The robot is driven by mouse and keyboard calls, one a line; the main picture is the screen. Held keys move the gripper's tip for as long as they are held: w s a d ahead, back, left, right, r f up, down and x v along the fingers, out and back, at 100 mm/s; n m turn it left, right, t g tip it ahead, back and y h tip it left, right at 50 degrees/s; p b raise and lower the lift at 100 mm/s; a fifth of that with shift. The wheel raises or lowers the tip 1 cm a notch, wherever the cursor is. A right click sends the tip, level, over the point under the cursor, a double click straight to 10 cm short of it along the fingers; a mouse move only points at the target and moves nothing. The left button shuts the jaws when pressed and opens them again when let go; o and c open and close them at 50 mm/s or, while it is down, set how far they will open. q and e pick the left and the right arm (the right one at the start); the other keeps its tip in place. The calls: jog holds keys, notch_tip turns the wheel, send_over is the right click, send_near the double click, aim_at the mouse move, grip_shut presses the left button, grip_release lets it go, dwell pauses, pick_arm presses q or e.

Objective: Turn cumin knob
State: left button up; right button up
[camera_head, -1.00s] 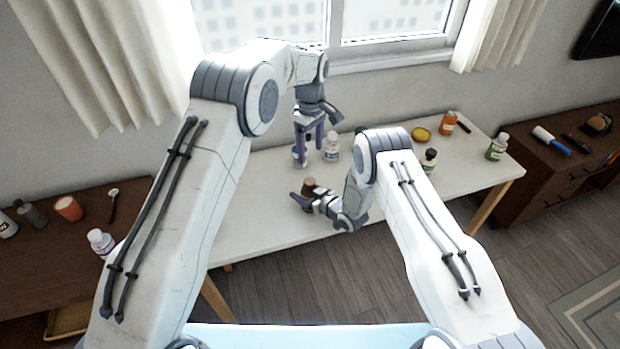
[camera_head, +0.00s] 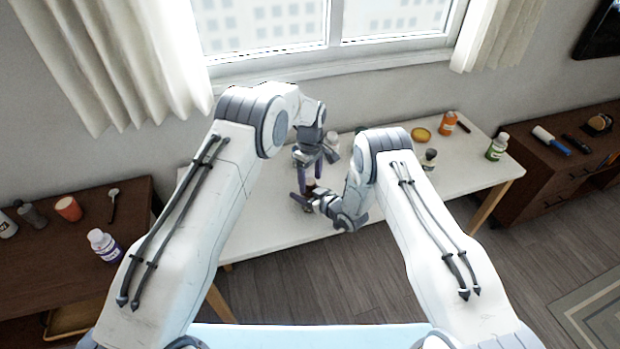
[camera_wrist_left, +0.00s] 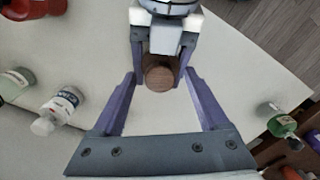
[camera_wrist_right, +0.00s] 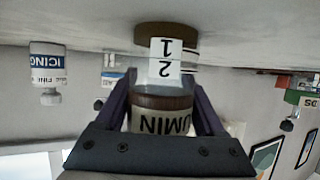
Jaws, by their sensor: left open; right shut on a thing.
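The cumin jar is upright in my right gripper (camera_head: 312,203), whose fingers are closed around its sides. In the right wrist view, which is upside down, the cumin label (camera_wrist_right: 158,121), a brown band and a white number strip (camera_wrist_right: 165,62) show, with a brown disc (camera_wrist_right: 167,35) at the table end. My left gripper (camera_head: 308,186) points down over the jar, open. In the left wrist view its fingers stand on either side of the round brown knob (camera_wrist_left: 160,77), apparently with gaps. In the head view the jar is mostly hidden by the grippers.
A white table (camera_head: 265,225) carries a white bottle (camera_wrist_left: 60,105), also seen labelled icing in the right wrist view (camera_wrist_right: 47,65). An orange bottle (camera_head: 447,122), yellow item (camera_head: 421,135) and green-labelled bottle (camera_head: 497,147) stand right. The front left table is clear.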

pick_arm(q)
grip_shut()
jog(key=shift+m, duration=0.3)
jog(key=m, duration=0.8)
jog(key=shift+a, duration=0.1)
jog(key=shift+m, duration=0.5)
grip_release()
